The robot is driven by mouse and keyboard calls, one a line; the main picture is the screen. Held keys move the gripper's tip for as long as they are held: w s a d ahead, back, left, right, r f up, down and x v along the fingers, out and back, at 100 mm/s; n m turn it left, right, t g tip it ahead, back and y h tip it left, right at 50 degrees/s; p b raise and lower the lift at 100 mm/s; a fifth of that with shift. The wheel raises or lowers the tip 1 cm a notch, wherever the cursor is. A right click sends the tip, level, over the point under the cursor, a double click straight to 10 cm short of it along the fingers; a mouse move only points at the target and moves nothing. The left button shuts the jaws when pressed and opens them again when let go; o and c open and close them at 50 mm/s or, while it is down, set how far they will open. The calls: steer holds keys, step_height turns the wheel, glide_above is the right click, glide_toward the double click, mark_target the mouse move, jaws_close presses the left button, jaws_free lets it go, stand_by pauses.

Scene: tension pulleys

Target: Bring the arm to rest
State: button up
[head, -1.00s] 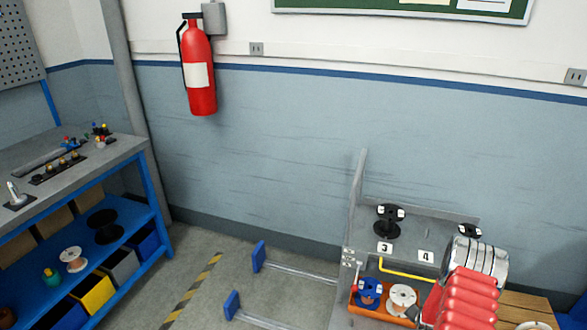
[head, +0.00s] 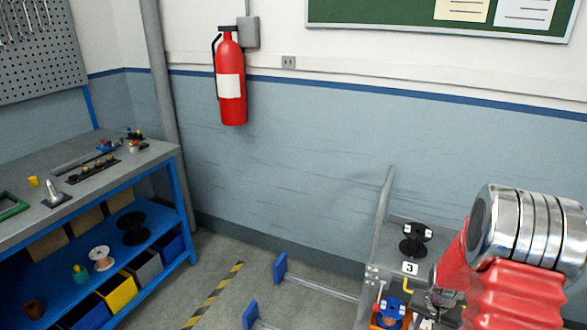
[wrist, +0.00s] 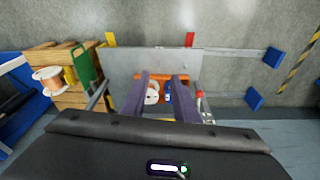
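My gripper (wrist: 162,77) shows in the wrist view as two dark purple fingers standing apart. It is open, with nothing held between the fingers. Beyond the fingers lie an orange tray (wrist: 159,83) and a white spool (wrist: 153,93), partly hidden by them. In the head view my red and silver arm (head: 518,290) fills the lower right and hides much of the workstation (head: 380,262). A black spool (head: 415,240) stands on the workstation behind the sign 3. A blue spool (head: 391,311) is partly visible at the lower edge.
A blue-framed bench (head: 188,215) with a grey top stands at the left, with spools and bins on its shelf. Blue-ended rails (head: 281,268) stick out from the workstation. Wooden crates (wrist: 62,62) stand left in the wrist view.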

steer(key=s+a+r+n+t, duration=0.1)
steer(key=s+a+r+n, duration=0.1)
steer(key=s+a+r, duration=0.4)
steer(key=s+a+r+n+t, duration=0.1)
steer(key=s+a+r+n, duration=0.1)
steer(key=s+a+r, duration=0.5)
steer(key=s+a+r+n+t+y, duration=0.1)
steer(key=s+a+r, duration=0.5)
steer(key=a+r, duration=0.7)
step_height(320, 180, up, 8)
steer(key=shift+s+a+r+n+t, duration=0.15)
steer(key=shift+a+n+t, duration=0.3)
steer(key=shift+n, duration=0.65)
steer(key=shift+d, duration=0.1)
